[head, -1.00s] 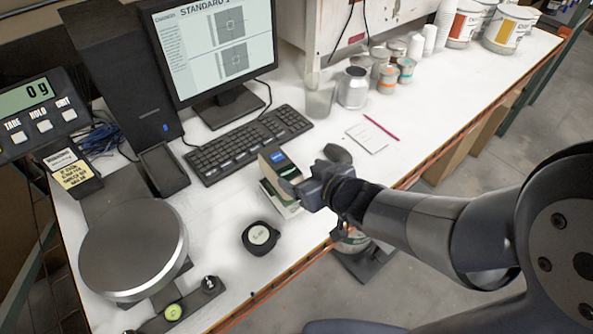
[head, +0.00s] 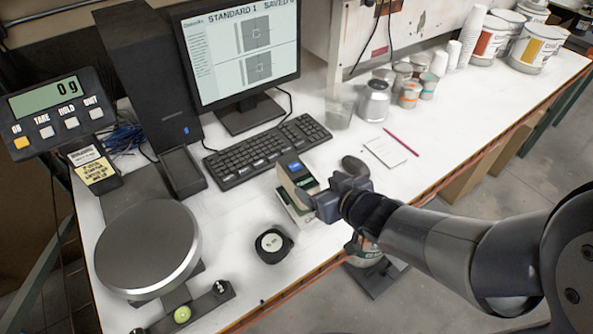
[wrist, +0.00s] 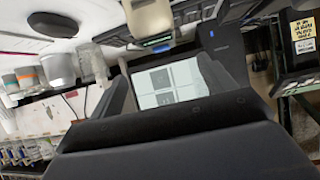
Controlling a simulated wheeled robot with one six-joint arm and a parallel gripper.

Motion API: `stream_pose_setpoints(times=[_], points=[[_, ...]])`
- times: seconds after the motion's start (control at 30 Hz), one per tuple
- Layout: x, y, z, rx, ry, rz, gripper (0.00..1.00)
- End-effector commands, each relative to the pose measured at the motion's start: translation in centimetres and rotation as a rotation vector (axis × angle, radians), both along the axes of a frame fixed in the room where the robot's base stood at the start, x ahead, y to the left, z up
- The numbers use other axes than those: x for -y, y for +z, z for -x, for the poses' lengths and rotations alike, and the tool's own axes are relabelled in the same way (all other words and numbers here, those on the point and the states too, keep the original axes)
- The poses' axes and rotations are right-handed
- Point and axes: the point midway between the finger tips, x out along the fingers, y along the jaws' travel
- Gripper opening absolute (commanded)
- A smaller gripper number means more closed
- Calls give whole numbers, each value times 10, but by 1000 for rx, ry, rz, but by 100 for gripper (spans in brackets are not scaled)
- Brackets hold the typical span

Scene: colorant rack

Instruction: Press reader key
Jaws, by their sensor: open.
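The reader (head: 297,177), a small beige and dark device with a blue screen, stands on the bench in front of the keyboard in the head view. In the wrist view, a pale device that looks like the reader (wrist: 150,18) shows at the top edge, partly cut off. My gripper (head: 322,203) is open, close against the reader's right side in the head view. Whether it touches the reader, and where the key is, I cannot tell. In the wrist view my dark gripper fills the lower part. The monitor (head: 240,55) reads "STANDARD 1 SAVED".
The keyboard (head: 265,150) lies behind the reader and a dark mouse (head: 354,165) to its right. A tape measure (head: 273,243) and a round scale plate (head: 148,247) are at the front left. Cans and cups stand at the back; a notepad (head: 390,151) lies right.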

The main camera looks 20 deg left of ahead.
Motion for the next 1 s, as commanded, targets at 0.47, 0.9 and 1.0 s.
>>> stream_pose_setpoints(times=[0.47, 0.9, 1.0], points=[[0, 0, 0, 0, 0, 0, 78], [0, 0, 0, 0, 0, 0, 44], [0, 0, 0, 0, 0, 0, 36]])
